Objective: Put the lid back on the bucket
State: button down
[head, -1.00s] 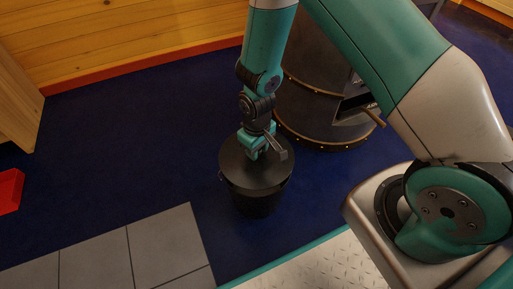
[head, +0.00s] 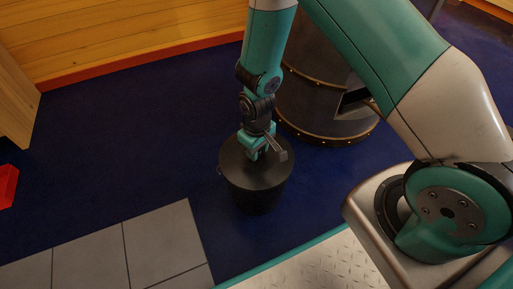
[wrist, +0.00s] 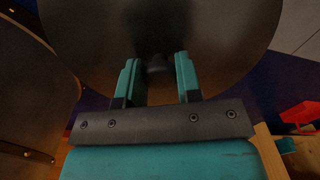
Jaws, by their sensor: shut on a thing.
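The dark round lid (head: 236,163) is over the mouth of the black bucket (head: 256,198), looking level and roughly centred. I see no gap between lid and rim, but dark shading keeps me from telling whether it is fully seated. My gripper (head: 258,154) points down at the lid's middle and is shut on its knob. In the wrist view the lid (wrist: 95,45) fills the upper part, with its dark knob (wrist: 157,66) between the two teal fingers of my gripper (wrist: 158,75). The bucket's mouth is hidden under the lid. The bucket stands upright on the blue floor.
A large dark metal stove-like drum (head: 315,105) with brass rivets stands just behind and right of the bucket. Grey tiles (head: 165,245) lie front left. A red object (head: 7,185) and wooden furniture (head: 15,100) are at the left edge. Blue floor (head: 120,130) is clear left.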

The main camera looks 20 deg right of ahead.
jog(key=shift+f, duration=0.45)
jog(key=c, duration=0.7)
grip_release()
jog(key=s+a+r+y+p, duration=0.15)
jog(key=r+p, duration=0.35)
jog(key=r, duration=1.1)
jog(key=s+a+r+y+p, duration=0.1)
jog(key=s+a+r+p, duration=0.3)
jog(key=r, duration=1.2)
jog(key=s+r+n+y+p, duration=0.2)
jog(key=s+r+n, duration=0.1)
jog(key=s+r, duration=1)
jog(key=r+p, duration=2.5)
jog(key=d+r+p, duration=0.1)
jog(key=r+p, duration=1.1)
jog(key=r, duration=0.1)
jog(key=shift+p, duration=0.3)
